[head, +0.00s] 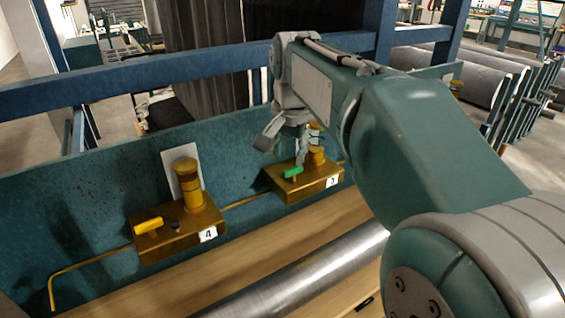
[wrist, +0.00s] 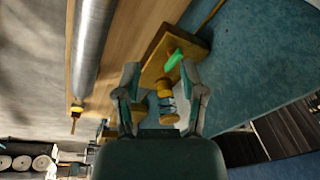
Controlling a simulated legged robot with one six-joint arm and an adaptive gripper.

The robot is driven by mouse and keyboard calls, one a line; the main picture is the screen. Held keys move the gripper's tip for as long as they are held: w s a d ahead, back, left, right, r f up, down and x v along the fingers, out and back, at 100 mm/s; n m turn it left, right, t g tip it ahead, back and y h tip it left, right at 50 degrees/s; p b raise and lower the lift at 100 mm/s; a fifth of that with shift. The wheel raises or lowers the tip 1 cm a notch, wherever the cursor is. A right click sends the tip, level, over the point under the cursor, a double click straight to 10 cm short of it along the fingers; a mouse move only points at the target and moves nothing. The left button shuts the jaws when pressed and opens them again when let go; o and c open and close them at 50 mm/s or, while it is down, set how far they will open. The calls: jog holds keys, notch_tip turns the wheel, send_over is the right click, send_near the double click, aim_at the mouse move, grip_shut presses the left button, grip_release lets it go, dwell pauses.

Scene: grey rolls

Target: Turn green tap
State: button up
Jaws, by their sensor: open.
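The green tap (head: 292,172) is a small green handle on a brass block (head: 312,187) with a white number label. In the wrist view the green tap (wrist: 174,60) lies just beyond my fingertips, slightly right of the middle. My gripper (head: 285,140) is open and empty, above and close to the block in the head view. In the wrist view my gripper (wrist: 165,82) has its two fingers apart, with a brass cylinder of the block showing between them. I cannot tell whether a finger touches the brass cylinder.
A second brass block (head: 165,238) with a yellow tap (head: 148,226) and label 4 stands to the left. A brass pipe (head: 90,262) runs along the teal panel (head: 100,190). A grey metal roll (head: 300,272) lies in front, and a blue beam (head: 150,75) crosses behind.

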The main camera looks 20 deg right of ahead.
aim_at(293, 168)
jog(key=w+d+f+m+g, duration=0.2)
jog(key=w+d+m, duration=0.4)
jog(key=w, duration=0.5)
jog(key=f, duration=1)
jog(key=shift+w+f, duration=0.2)
jog(key=shift+f, duration=0.2)
grip_shut()
